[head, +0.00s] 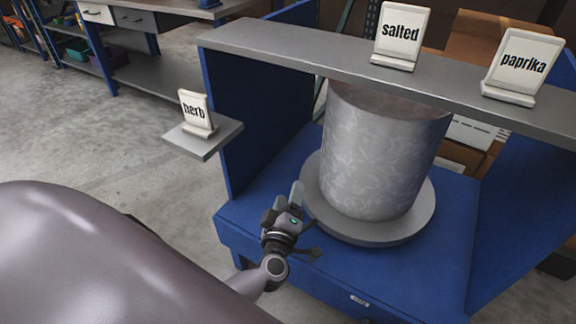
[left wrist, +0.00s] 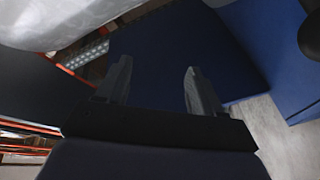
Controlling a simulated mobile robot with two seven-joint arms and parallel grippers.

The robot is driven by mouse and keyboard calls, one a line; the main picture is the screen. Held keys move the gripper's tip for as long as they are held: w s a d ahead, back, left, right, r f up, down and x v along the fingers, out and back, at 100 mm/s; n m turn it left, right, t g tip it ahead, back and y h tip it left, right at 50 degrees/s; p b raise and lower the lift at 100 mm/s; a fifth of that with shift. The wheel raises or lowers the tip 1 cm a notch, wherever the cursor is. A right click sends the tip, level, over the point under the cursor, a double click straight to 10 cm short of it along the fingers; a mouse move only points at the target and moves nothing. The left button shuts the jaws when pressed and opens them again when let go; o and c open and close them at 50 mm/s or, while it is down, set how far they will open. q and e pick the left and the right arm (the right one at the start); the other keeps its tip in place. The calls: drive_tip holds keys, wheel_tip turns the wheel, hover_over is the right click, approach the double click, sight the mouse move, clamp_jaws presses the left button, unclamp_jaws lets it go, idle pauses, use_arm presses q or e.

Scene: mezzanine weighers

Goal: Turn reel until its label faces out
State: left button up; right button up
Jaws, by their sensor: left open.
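The reel (head: 382,150) is a large upright grey cylinder with a mottled surface, standing on a round grey turntable (head: 350,228) in the head view. No label shows on the side of the reel facing me; its far side is hidden. My left gripper (head: 292,200) is at the near left edge of the turntable, low beside the reel. In the left wrist view its two dark fingers (left wrist: 160,88) stand apart with nothing between them. I cannot tell whether it touches the turntable. My right gripper is in neither view.
The turntable sits on a blue bench (head: 420,255) with blue side walls. A grey shelf (head: 300,50) crosses above the reel, bearing "salted" (head: 400,35) and "paprika" (head: 523,65) signs. A "herb" sign (head: 196,112) stands on a small side ledge (head: 205,143). Open floor lies left.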

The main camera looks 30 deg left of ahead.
use_arm(q)
wheel_tip(320, 180, up, 7)
drive_tip(key=p, duration=0.3)
drive_tip(key=shift+r, duration=0.2)
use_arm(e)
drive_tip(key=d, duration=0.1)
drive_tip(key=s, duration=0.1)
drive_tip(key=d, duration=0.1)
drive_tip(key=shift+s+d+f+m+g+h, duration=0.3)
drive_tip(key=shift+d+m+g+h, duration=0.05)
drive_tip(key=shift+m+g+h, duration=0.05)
